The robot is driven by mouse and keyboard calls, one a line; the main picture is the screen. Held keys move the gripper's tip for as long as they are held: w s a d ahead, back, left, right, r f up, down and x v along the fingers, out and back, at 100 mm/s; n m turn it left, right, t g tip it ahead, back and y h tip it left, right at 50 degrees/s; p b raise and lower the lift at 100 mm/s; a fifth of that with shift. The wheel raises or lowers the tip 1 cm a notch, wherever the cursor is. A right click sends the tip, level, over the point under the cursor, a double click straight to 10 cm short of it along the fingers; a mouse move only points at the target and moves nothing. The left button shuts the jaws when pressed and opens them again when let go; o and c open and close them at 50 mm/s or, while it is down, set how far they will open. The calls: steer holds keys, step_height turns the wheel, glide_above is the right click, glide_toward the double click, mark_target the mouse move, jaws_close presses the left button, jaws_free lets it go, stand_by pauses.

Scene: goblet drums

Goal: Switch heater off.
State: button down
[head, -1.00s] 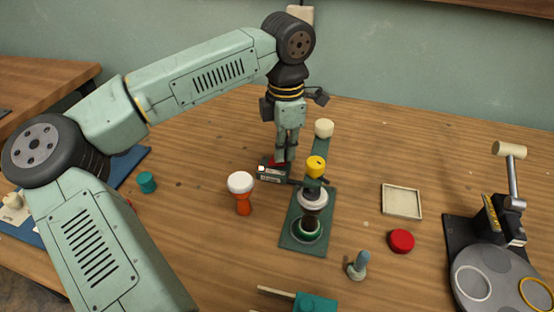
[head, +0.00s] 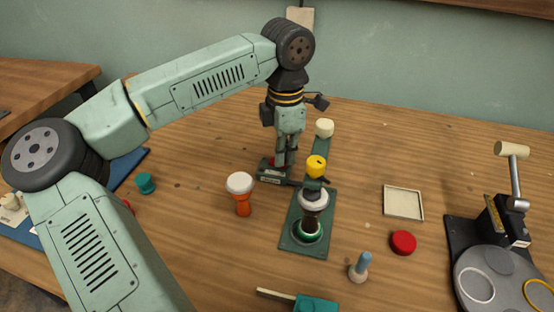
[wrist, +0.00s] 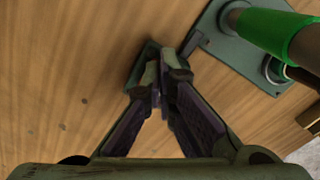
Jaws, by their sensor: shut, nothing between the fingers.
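A small dark switch box (head: 268,174) with a pale label on its front stands on the table, left of a green base plate (head: 290,240). My gripper (head: 285,165) points straight down with its fingers together, its tips at the top of the box. The fingers hide part of the box top, and I cannot tell whether they touch it. In the wrist view, the closed fingertips (wrist: 158,88) cover much of the box (wrist: 145,60). The plate carries an upright device (head: 313,205) with a yellow-topped part (head: 316,166) above it.
An orange goblet-shaped piece with a white top (head: 240,190) stands close left of the plate. A teal cylinder (head: 146,183) is farther left. To the right are a shallow square tray (head: 403,203), a red disc (head: 403,242) and a machine with a lever (head: 505,225).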

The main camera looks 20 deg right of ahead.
steer(key=shift+r+p, duration=2.1)
steer(key=shift+r, duration=1.35)
